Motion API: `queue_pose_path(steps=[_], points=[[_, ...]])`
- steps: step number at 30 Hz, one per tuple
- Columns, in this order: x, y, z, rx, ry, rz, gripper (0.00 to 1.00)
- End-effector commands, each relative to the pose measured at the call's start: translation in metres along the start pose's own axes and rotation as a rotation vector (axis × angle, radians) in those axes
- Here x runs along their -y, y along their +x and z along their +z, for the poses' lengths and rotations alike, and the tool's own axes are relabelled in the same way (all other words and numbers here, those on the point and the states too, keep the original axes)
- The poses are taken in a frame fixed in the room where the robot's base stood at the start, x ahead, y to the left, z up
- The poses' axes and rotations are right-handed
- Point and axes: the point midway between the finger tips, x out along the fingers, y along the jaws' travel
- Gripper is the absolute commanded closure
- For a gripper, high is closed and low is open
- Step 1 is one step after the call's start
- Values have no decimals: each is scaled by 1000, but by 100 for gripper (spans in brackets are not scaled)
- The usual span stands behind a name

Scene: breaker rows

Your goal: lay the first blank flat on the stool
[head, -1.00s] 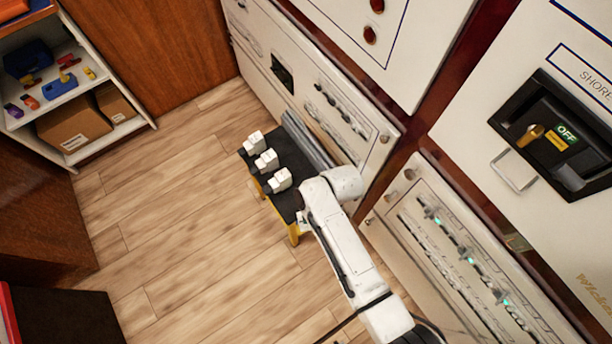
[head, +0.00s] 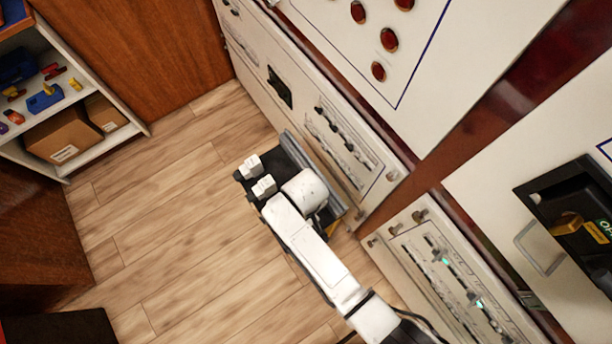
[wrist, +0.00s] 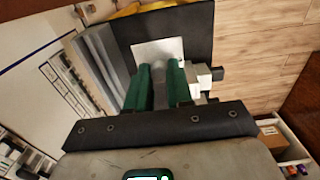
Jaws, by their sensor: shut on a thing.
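The stool (head: 279,166) has a black top and yellow legs; it stands against the panel wall and also shows in the wrist view (wrist: 197,28). My gripper (wrist: 161,84), with green fingers, is pointed down over the stool top, shut on a grey piece, seemingly the first blank (wrist: 159,90). The fingers hide most of it, and I cannot tell whether it touches the stool. A flat white square (wrist: 157,50) lies on the top just beyond the fingers. In the head view my arm hides the gripper and the blank.
White breakers (head: 264,187) stand along the stool's outer edge, close beside my fingers in the wrist view (wrist: 203,76). Long grey strips (wrist: 103,58) lie along its wall side. Breaker panels (head: 345,150) rise close behind. The wooden floor (head: 180,220) is clear; a shelf (head: 110,150) stands at far left.

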Motion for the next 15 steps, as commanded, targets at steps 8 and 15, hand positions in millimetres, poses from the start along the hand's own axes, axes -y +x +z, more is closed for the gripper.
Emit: queue_pose_path(steps=[8,15], points=[[0,-1,0,0,2,0,100],[0,17,0,2,3,-1,100]])
